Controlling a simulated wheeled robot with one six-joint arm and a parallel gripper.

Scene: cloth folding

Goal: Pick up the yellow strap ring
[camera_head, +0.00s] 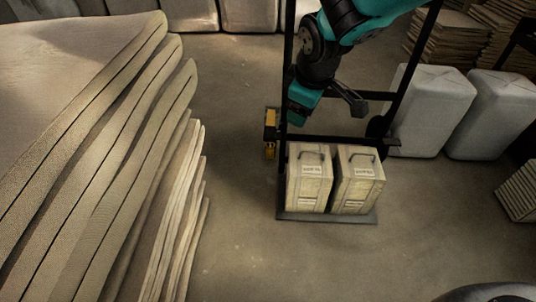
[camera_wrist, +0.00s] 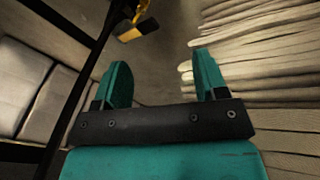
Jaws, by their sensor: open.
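The yellow strap ring (camera_head: 270,148) hangs at the left upright of a black hand truck, beside a dark piece. In the wrist view the yellow ring (camera_wrist: 143,13) is at the top, left of centre, partly cut off by the picture edge, with a black and yellow piece below it. My gripper (camera_wrist: 162,65) is open, its two teal fingers apart with nothing between them. The ring lies beyond the fingertips, nearer the left finger. In the head view my gripper (camera_head: 300,116) is close to the hand truck's left upright, right of and slightly above the ring.
The hand truck (camera_head: 362,218) carries two beige boxes (camera_head: 309,180) (camera_head: 358,182) with dark handles. Thick stacked cloth (camera_head: 110,150) fills the left. White bales (camera_head: 435,110) stand at right. Bare floor (camera_head: 235,220) lies between cloth and truck. A black bar (camera_wrist: 92,62) runs left of my gripper.

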